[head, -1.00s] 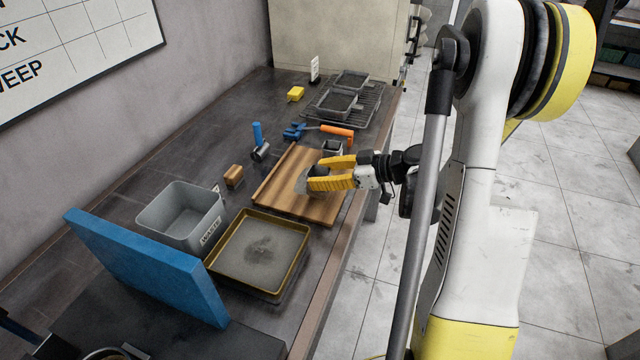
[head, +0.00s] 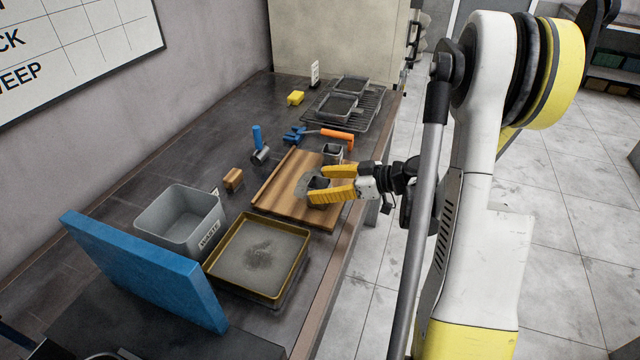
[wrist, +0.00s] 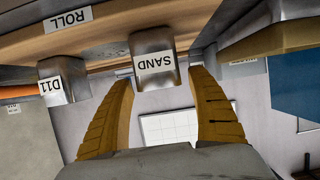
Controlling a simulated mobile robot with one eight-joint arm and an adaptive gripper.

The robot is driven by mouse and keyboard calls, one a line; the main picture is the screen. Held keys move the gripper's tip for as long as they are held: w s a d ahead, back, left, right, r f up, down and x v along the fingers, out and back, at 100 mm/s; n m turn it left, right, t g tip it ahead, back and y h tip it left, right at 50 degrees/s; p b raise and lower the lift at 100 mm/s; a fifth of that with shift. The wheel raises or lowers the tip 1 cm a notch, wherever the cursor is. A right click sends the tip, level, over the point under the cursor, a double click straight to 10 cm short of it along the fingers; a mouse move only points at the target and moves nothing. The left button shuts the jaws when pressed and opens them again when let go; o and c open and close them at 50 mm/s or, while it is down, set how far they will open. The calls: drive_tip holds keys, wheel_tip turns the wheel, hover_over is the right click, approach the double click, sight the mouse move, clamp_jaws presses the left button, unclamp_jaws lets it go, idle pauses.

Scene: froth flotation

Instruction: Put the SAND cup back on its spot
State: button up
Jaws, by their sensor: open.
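The SAND cup (wrist: 153,45) is a small grey metal cup with a white label. It stands on the wooden board (head: 282,192), near its right edge, and also shows in the head view (head: 319,183). My gripper (head: 318,184) is open, with its yellow fingers on either side of the cup. In the wrist view, which is upside down, the cup is between the fingertips (wrist: 161,75) with gaps on both sides. A grey patch (head: 303,186) shows on the board just left of the cup; I cannot tell whether it is a marked spot.
The D11 cup (wrist: 62,80) stands close by, at the board's far edge. An orange-handled tool (head: 337,134) lies behind the board. A gold-rimmed tray (head: 212,256), a grey WASTE bin (head: 182,222) and a blue panel (head: 150,270) are at the near left.

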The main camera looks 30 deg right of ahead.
drive_tip(key=p+v, duration=0.3)
drive_tip(key=v, duration=0.8)
drive_tip(key=a+r+m+g+h, duration=0.3)
drive_tip(key=a+r+m+g, duration=0.1)
drive_tip(key=a, duration=0.8)
drive_tip(key=s+a+r+m+h, duration=0.3)
drive_tip(key=s+a+r+h, duration=0.1)
drive_tip(key=s+a, duration=0.5)
drive_tip(key=shift+s+a+m+h, duration=0.2)
drive_tip(key=shift+a+m+h, duration=0.1)
drive_tip(key=shift+a+h, duration=0.3)
drive_tip(key=shift+d+r, duration=0.1)
drive_tip(key=shift+f+b, duration=0.3)
drive_tip(key=shift+b, duration=0.2)
